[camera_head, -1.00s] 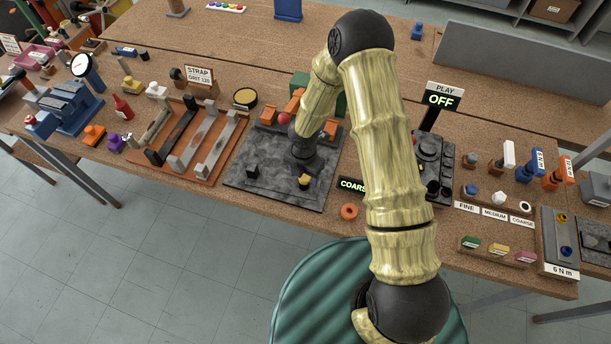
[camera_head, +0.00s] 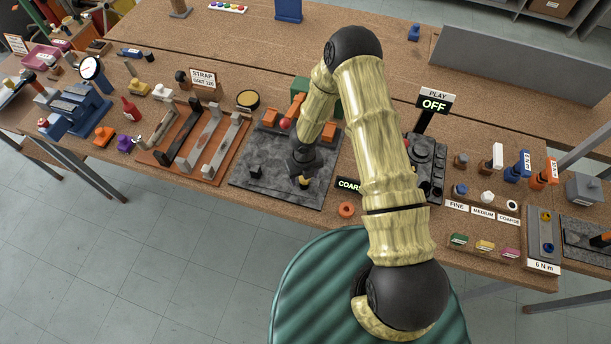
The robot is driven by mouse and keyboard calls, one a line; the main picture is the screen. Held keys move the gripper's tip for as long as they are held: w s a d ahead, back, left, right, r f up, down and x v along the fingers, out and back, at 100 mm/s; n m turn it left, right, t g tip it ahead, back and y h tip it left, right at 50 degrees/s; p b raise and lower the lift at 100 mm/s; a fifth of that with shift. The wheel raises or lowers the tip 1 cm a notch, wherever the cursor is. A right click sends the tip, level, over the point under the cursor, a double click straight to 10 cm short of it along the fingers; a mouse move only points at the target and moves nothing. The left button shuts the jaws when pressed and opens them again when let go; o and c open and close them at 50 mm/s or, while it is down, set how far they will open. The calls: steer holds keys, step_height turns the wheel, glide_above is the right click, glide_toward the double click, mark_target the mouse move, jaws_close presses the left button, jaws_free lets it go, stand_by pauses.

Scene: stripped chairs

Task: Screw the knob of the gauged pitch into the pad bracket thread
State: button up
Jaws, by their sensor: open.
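My gripper (camera_head: 303,178) points down over the dark grey slab (camera_head: 262,193), close to a small yellow-and-dark part (camera_head: 305,182). It is open; its fingers are small and dark, and I cannot tell whether they touch that part. A blue knob (camera_head: 459,189), a white knob (camera_head: 487,197) and a black-and-white knob (camera_head: 512,205) sit in a wooden rack above labels FINE, MEDIUM and COARSE. I cannot make out the pad bracket thread.
Orange clamps (camera_head: 296,105) and a red ball (camera_head: 285,123) are at the slab's back edge. An orange ring (camera_head: 346,209) lies near the table's front. The strap rack (camera_head: 199,167) is at left. My arm hides the middle of the table.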

steer(key=shift+f, duration=0.1)
steer(key=shift+f+b, duration=1)
steer(key=shift+f, duration=0.2)
jaws_close()
